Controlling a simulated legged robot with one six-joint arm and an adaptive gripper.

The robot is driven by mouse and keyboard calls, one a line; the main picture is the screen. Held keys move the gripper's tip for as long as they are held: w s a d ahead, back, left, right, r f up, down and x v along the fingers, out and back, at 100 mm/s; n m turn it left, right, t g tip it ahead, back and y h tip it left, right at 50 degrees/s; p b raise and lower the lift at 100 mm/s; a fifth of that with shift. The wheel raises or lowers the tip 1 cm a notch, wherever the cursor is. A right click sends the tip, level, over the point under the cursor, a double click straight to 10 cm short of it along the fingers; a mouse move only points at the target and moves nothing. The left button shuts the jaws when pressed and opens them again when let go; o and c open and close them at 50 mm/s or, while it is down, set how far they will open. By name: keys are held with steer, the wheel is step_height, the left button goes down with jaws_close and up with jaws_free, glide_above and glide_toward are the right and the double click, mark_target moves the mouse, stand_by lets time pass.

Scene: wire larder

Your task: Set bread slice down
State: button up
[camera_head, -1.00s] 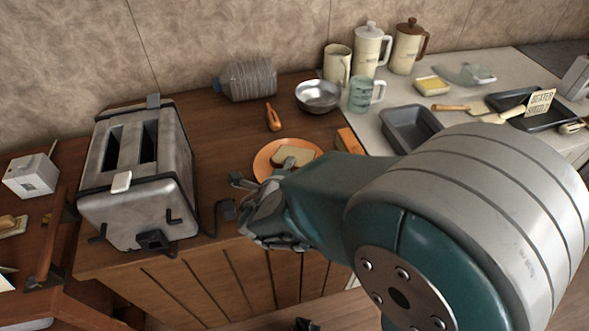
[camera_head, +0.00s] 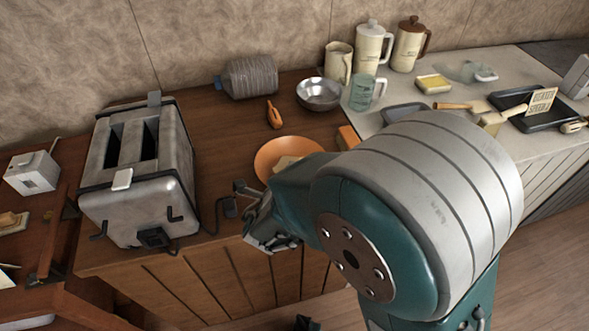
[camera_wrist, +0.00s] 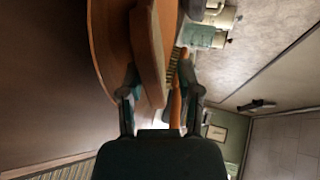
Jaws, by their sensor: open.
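The bread slice (camera_head: 284,163) is on the orange plate (camera_head: 266,152) in the head view, mostly hidden behind my arm. In the wrist view the slice (camera_wrist: 149,55) shows edge-on against the plate (camera_wrist: 100,45). My gripper (camera_head: 249,216) is at the plate's near side, close to the counter's front edge, and partly covered by my arm. In the wrist view my gripper (camera_wrist: 159,80) is open, with the slice's edge between the fingers, nearer the left one. Whether a finger touches the slice cannot be told.
The toaster (camera_head: 140,175) stands left of the plate, with its cord near my gripper. Behind are an orange-handled item (camera_head: 274,115), a metal bowl (camera_head: 318,94) and a ribbed bottle (camera_head: 250,77). A glass jug (camera_head: 362,92) and baking pan (camera_head: 405,112) are to the right.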

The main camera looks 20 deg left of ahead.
steer(key=shift+v, duration=4.05)
steer(key=shift+r, duration=0.1)
